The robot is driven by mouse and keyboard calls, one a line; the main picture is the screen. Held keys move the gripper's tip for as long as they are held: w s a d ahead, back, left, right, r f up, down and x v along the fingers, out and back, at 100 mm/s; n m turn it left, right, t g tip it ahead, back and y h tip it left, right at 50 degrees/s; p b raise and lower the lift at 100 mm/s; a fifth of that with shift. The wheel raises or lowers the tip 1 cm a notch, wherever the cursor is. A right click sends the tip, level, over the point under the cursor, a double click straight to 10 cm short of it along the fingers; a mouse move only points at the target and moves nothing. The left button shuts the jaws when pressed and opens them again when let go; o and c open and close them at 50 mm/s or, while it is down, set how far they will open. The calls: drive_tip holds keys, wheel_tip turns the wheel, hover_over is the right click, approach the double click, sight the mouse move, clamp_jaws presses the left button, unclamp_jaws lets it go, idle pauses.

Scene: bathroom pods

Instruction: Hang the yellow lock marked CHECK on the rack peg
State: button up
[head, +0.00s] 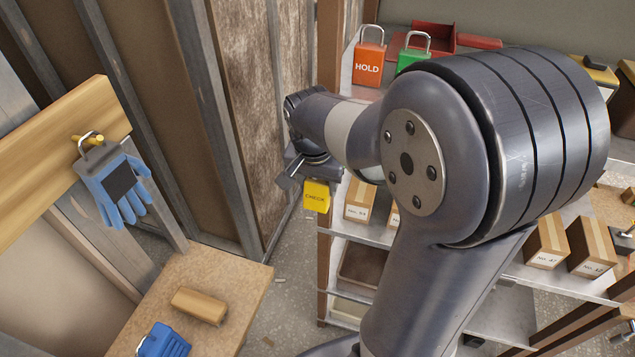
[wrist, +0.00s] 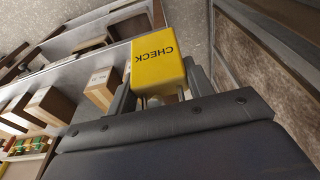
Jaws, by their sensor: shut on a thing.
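The yellow lock (head: 316,196) marked CHECK hangs at my gripper in the head view, left of the shelf and above the floor. In the wrist view the yellow lock (wrist: 158,62) sits between the fingers, its lettering upside down. My gripper (head: 302,170) is shut on it; in the wrist view both fingers (wrist: 160,98) flank the lock's shackle end. A yellow peg (head: 90,139) sticks out of a wooden rail (head: 60,165) at the left. A grey clip or shackle with blue gloves (head: 112,185) hangs at that peg. The gripper is well to the right of the peg.
An orange HOLD lock (head: 367,62) and a green lock (head: 412,58) stand on the upper shelf (head: 395,85). Boxes (head: 546,243) fill the shelf below. Wall studs rise behind; open air lies between.

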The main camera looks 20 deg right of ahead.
idle(0.3)
drive_tip(key=o, duration=1)
drive_tip(key=shift+o, duration=0.2)
drive_tip(key=r, duration=0.3)
drive_tip(key=s+r, duration=0.1)
drive_tip(key=r, duration=0.3)
drive_tip(key=a+r, duration=0.1)
drive_tip(key=r, duration=0.2)
drive_tip(key=shift+s+r+b, duration=0.3)
drive_tip(key=shift+b, duration=0.1)
drive_tip(key=shift+f, duration=0.1)
drive_tip(key=f, duration=0.3)
drive_tip(key=w+f+p, duration=0.1)
drive_tip(key=f, duration=0.5)
drive_tip(key=shift+w+d+f, duration=0.15)
drive_tip(key=shift+d+f, duration=0.2)
drive_tip(key=shift+s+a+r, duration=0.1)
drive_tip(key=shift+s+a, duration=0.25)
drive_tip(key=shift+s, duration=0.2)
